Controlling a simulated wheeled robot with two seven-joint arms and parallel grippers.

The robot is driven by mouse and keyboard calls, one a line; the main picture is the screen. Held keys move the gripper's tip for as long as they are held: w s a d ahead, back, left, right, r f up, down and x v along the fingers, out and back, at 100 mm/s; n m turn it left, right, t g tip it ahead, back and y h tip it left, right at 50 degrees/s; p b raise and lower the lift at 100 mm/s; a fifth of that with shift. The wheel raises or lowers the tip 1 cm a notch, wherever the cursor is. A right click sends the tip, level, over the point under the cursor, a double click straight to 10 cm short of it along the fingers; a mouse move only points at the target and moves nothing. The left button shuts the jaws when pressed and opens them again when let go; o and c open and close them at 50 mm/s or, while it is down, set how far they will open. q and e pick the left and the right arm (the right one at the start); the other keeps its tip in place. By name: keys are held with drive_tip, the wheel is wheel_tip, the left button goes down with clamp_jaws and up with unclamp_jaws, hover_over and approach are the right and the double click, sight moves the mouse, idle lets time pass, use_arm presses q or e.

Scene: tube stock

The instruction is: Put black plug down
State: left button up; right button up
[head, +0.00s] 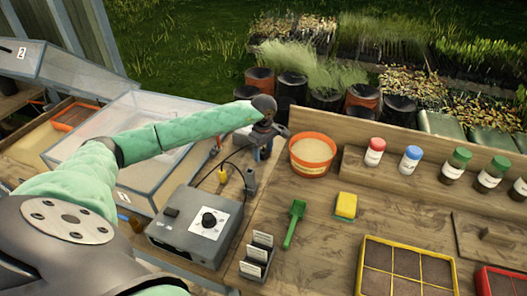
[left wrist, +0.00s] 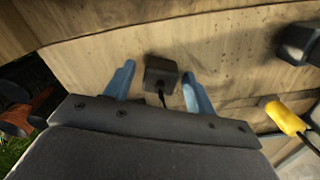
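The black plug (left wrist: 161,76) shows in the left wrist view, with its dark cord running toward the camera. It is between the two blue fingers of my left gripper (left wrist: 158,88), with a visible gap on each side. The fingers are apart and the gripper is open. Wood lies behind the plug; I cannot tell whether it touches it. In the head view my left gripper (head: 267,148) is low over the bench, left of the orange pot, and the plug cannot be made out there. My right gripper is not in view.
A yellow plug (head: 223,174) and a dark block (head: 250,182) are near the gripper. A grey control box (head: 195,224) stands in front. An orange pot (head: 312,154) is to the right, with a green scoop (head: 295,224) and a sponge (head: 346,206) nearby.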

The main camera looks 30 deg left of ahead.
sight(264, 151)
use_arm(q)
drive_tip(key=shift+r, duration=0.1)
drive_tip(key=shift+r+p, duration=0.15)
drive_tip(key=shift+p, duration=0.15)
wheel_tip(264, 151, up, 2)
drive_tip(key=shift+w+p, duration=0.1)
drive_tip(key=shift+p, duration=0.55)
wheel_tip(264, 151, up, 11)
drive_tip(key=p, duration=0.1)
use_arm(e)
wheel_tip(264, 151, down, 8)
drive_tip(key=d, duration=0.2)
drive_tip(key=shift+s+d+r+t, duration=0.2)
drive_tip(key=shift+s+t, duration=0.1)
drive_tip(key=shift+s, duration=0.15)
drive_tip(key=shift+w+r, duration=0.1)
